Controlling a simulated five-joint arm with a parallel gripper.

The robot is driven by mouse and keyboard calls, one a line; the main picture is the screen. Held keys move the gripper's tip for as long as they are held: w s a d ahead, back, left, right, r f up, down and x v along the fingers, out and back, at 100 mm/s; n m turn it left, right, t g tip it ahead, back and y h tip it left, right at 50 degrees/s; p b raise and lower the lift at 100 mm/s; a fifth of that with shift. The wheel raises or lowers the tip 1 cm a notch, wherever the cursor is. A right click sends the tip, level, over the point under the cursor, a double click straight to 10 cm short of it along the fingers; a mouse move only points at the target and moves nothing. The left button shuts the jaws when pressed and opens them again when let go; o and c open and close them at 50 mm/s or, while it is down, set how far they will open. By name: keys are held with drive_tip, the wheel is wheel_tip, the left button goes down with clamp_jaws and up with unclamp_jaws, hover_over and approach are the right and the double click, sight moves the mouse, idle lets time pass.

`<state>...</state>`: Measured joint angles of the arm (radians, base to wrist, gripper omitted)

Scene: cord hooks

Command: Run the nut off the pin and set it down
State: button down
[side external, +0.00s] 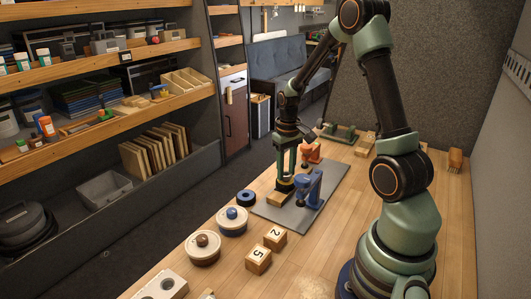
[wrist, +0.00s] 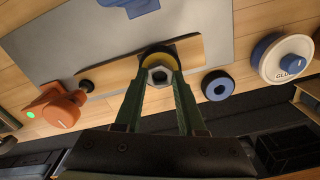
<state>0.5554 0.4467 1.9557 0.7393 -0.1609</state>
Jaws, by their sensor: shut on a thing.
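My gripper (wrist: 160,80) points down with its two green fingers closed in around a grey hex nut (wrist: 159,75). A yellow round part and a dark ring (wrist: 158,57) show just behind the nut, over a flat wooden block (wrist: 200,50). In the side view, my gripper (side external: 285,183) is low over the wooden block (side external: 279,198), which lies on a grey mat (side external: 328,193). The pin cannot be made out; the nut and fingers cover that spot. Whether the nut is still threaded on it cannot be told.
A blue clamp-like tool (side external: 310,188) stands close right of my gripper, with an orange one (side external: 311,153) behind. A blue-centred black ring (side external: 246,197), lidded pots (side external: 232,221) and numbered blocks (side external: 258,260) stand nearer. The mat's near part is clear.

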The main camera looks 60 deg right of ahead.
drive_tip(key=n, duration=0.7)
drive_tip(key=shift+n, duration=0.3)
drive_tip(key=n, duration=0.9)
drive_tip(key=shift+r, duration=0.1)
drive_tip(key=shift+n, duration=1.5)
drive_tip(key=n, duration=0.3)
drive_tip(key=shift+r, duration=2.5)
